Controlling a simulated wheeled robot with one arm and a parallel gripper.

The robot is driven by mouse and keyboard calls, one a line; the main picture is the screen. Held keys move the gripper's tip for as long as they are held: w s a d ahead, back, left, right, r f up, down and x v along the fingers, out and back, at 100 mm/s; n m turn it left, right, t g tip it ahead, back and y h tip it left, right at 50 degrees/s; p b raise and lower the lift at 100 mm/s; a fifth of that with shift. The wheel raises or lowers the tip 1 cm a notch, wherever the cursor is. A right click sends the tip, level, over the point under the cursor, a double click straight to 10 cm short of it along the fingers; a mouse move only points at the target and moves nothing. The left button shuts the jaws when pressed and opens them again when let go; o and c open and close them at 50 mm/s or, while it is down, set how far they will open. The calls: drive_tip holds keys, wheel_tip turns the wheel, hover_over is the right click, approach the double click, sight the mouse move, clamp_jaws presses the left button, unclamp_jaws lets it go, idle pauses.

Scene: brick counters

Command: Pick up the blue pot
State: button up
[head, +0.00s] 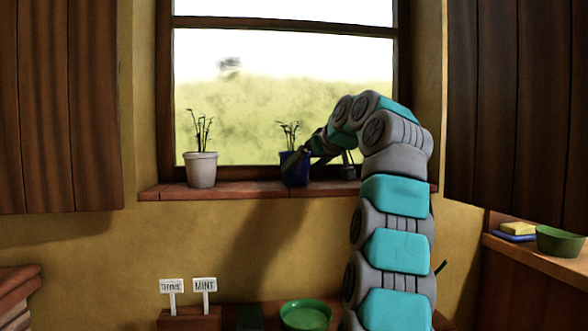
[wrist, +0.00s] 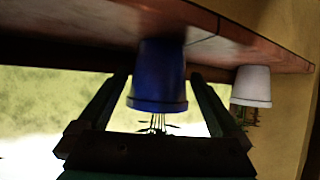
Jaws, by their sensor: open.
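The blue pot (head: 291,172) holds a small green plant and stands upright on the brick window sill (head: 240,189). In the wrist view, which is upside down, the blue pot (wrist: 158,75) appears between the two fingers of my gripper (wrist: 157,82). The fingers are open, one on each side of the pot, with a small gap showing by each side. In the head view my gripper (head: 306,160) reaches in from the right, and one finger covers part of the pot's right side. The pot's far side is hidden.
A white pot (head: 201,171) with a plant stands left on the sill; it also shows in the wrist view (wrist: 252,86). The window frame (head: 285,24) is close behind. Another green bowl (head: 560,242) stands right.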

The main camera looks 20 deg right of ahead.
sight(301, 168)
drive_tip(key=x, duration=0.5)
clamp_jaws()
idle(0.8)
